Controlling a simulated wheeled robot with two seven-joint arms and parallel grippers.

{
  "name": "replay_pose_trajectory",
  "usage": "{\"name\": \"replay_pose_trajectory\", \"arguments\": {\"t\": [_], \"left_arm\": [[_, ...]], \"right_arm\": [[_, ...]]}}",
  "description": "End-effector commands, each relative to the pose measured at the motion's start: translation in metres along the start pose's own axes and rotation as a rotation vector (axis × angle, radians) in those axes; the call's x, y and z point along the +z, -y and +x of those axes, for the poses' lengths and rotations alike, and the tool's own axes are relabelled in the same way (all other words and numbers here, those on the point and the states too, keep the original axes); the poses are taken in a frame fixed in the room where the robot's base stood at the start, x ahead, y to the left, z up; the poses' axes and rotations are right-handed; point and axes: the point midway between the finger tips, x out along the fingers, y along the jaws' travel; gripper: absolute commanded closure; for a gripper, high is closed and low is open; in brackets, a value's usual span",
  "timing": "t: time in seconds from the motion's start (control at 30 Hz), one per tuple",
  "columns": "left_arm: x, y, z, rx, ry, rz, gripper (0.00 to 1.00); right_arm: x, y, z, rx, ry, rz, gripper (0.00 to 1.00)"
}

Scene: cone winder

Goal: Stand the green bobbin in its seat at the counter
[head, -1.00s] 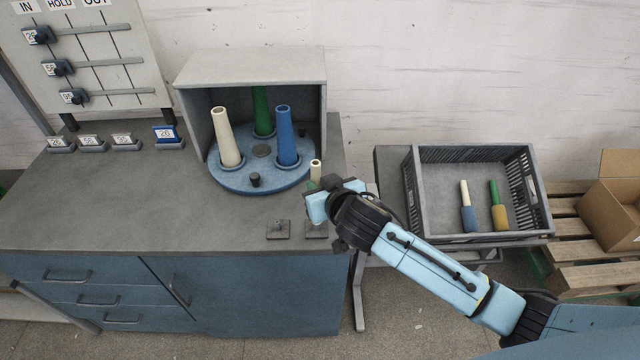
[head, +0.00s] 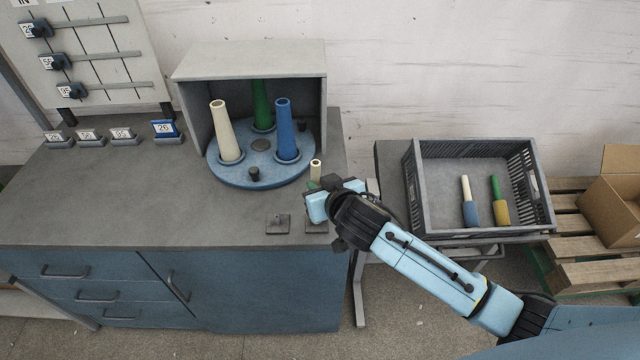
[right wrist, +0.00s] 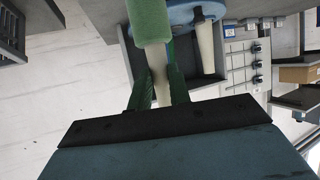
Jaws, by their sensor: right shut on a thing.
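The green bobbin (head: 316,170) stands roughly upright in my right gripper (head: 314,190) at the counter's front right corner. Two dark square seats with short pegs lie at the counter edge. The left seat (head: 278,224) is empty; the right seat (head: 315,227) is partly covered by my gripper. I cannot tell whether the bobbin touches it. My left gripper is out of view.
A blue turntable (head: 235,177) with white, green and blue cones stands in a grey hood (head: 250,62) behind the gripper. A grey crate (head: 480,236) at right holds two bobbins. Number tags and a slider board are at left.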

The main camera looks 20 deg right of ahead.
Motion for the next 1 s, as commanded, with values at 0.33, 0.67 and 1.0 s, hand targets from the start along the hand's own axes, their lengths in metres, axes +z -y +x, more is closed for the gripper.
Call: {"name": "replay_pose_trajectory", "arguments": {"t": [0.33,0.67,1.0], "left_arm": [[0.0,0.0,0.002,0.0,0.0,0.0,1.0],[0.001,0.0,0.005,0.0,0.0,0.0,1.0],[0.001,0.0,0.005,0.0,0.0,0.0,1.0]], "right_arm": [[0.004,0.0,0.002,0.0,0.001,0.001,1.0],[0.01,0.0,0.005,0.0,-0.001,0.0,1.0],[0.009,0.0,0.005,0.0,-0.001,0.0,0.68]]}}
